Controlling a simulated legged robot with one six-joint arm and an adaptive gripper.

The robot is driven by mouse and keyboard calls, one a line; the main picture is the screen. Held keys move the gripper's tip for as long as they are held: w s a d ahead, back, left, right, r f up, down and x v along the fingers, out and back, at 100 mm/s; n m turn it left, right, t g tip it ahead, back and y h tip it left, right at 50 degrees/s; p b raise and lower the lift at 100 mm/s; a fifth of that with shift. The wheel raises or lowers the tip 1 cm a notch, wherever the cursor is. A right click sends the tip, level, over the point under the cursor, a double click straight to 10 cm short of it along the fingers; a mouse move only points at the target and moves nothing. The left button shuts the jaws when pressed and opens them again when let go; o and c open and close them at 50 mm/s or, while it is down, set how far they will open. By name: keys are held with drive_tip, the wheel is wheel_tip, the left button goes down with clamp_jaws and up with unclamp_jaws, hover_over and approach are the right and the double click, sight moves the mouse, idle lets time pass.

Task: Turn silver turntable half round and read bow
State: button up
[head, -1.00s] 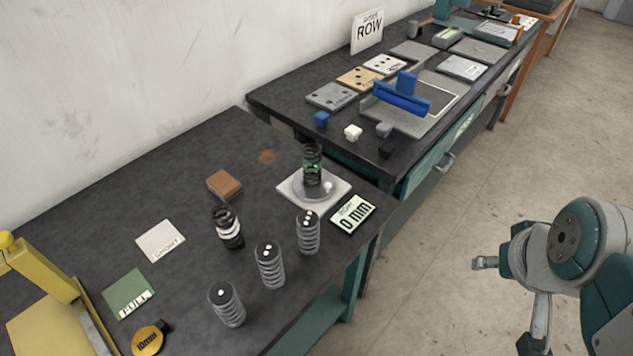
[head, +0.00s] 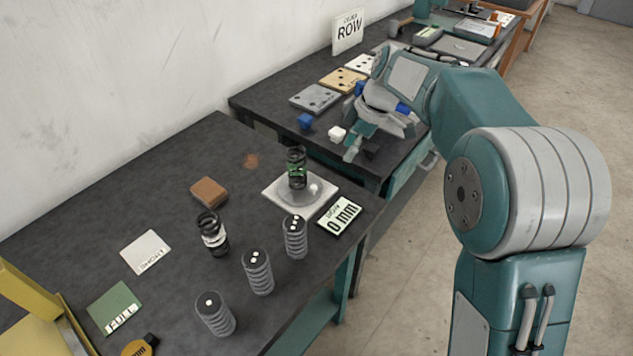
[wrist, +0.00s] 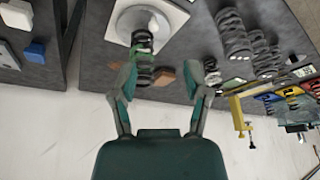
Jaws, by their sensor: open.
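The silver turntable (head: 319,192) is a round grey disc on a white square base on the near dark bench. A dark spring with a green band (head: 297,168) stands upright on it, and a small pale knob (head: 314,189) sits on the disc. In the wrist view the turntable (wrist: 124,22) shows at the top, with the banded spring (wrist: 142,50) below it. My gripper (head: 366,150) is over the far bench's near edge, to the right of the turntable and apart from it. In the wrist view my gripper (wrist: 164,80) has its two fingers spread with nothing held.
Several grey springs (head: 257,272) and a black-and-white spring (head: 212,233) stand in front. A brown block (head: 209,192) lies left.

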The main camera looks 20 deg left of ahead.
sight(314, 186)
drive_tip(key=a+f, duration=0.2)
drive_tip(key=f, duration=0.2)
drive_tip(key=a+f+n, duration=0.1)
drive_tip(key=a+f, duration=0.2)
drive_tip(key=f, duration=0.1)
drive_tip(key=a+f+n+g, duration=0.1)
drive_tip(key=a+f, duration=0.1)
drive_tip(key=f, duration=0.3)
drive_tip(key=shift+a+f, duration=0.1)
drive_tip(key=shift+a, duration=0.15)
drive_tip(key=shift+c, duration=0.4)
clamp_jaws()
